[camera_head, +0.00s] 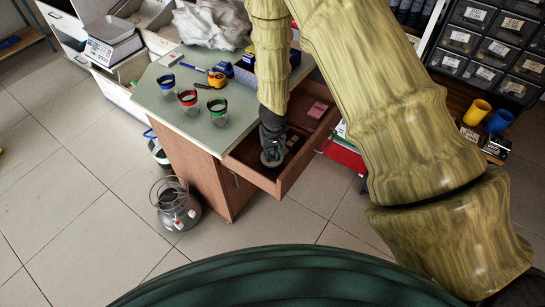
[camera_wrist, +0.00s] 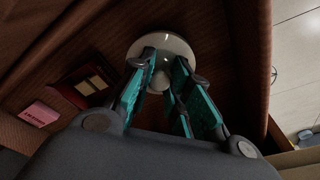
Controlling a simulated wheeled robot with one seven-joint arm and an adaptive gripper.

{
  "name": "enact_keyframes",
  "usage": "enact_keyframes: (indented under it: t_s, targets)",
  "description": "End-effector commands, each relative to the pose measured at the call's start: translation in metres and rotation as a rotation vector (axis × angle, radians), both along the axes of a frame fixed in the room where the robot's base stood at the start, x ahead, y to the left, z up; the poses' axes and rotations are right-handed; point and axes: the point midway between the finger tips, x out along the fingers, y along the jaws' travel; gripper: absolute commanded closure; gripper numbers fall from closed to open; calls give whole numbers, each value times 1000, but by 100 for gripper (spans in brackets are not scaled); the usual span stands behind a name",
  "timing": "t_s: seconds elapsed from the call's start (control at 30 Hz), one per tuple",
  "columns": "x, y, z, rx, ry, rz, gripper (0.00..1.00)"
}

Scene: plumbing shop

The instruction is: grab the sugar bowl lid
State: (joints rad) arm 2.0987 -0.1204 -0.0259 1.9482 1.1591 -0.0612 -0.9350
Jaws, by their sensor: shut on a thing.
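The sugar bowl lid (camera_wrist: 182,49) is a round, pale disc with a knob in its middle, seen in the wrist view inside the wooden drawer. My gripper (camera_wrist: 162,78) is shut on the lid's knob, with its teal fingers on either side. In the head view my gripper (camera_head: 271,155) points down into the front part of the open drawer (camera_head: 267,181). Only a small part of the lid shows there, below the fingertips. I cannot tell whether the lid touches the drawer bottom.
A pink packet (camera_wrist: 39,115) and a dark box (camera_wrist: 86,84) lie in the drawer. Drawer walls stand close around my gripper. Rimmed glasses (camera_head: 188,98), a tape measure (camera_head: 217,79) and other tools are on the green-topped counter (camera_head: 180,125).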

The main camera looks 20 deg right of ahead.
Motion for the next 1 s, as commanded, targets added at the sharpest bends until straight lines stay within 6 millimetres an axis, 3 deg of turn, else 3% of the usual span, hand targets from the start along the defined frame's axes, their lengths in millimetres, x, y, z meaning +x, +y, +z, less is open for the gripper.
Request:
enact_keyframes:
  t_s: [0.27,0.43,1.0]
  targets:
    - [-6,0,-8,0,11,0,100]
    - [-6,1,-1,1,11,2,100]
    - [-2,0,83,-1,4,3,100]
